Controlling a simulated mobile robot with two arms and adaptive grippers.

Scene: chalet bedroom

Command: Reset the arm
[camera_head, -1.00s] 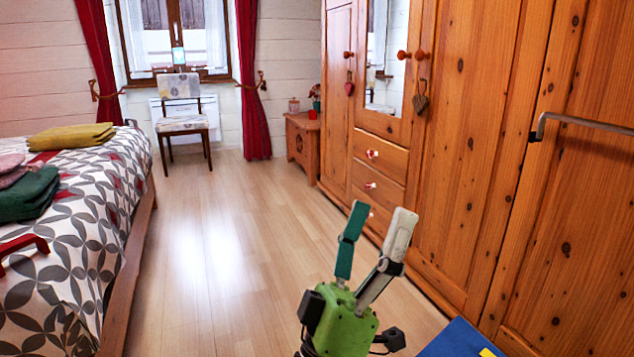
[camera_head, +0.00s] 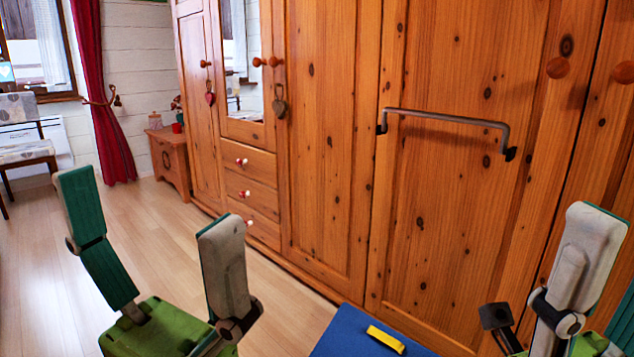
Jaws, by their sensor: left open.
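My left gripper (camera_head: 148,210) is at the lower left of the head view. Its two grey and green fingers are spread well apart above the green palm, with nothing between them. My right gripper (camera_head: 610,260) is at the lower right corner. One grey finger points up and only a green sliver of the other shows, cut off by the frame edge. I cannot tell its opening.
A wooden wardrobe (camera_head: 330,150) with a metal bar handle (camera_head: 445,116) fills the middle and right. A blue object (camera_head: 345,335) with a yellow strip (camera_head: 385,340) lies between the grippers. A chair (camera_head: 25,150) and small cabinet (camera_head: 170,158) stand farther back. Floor (camera_head: 150,225) is clear.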

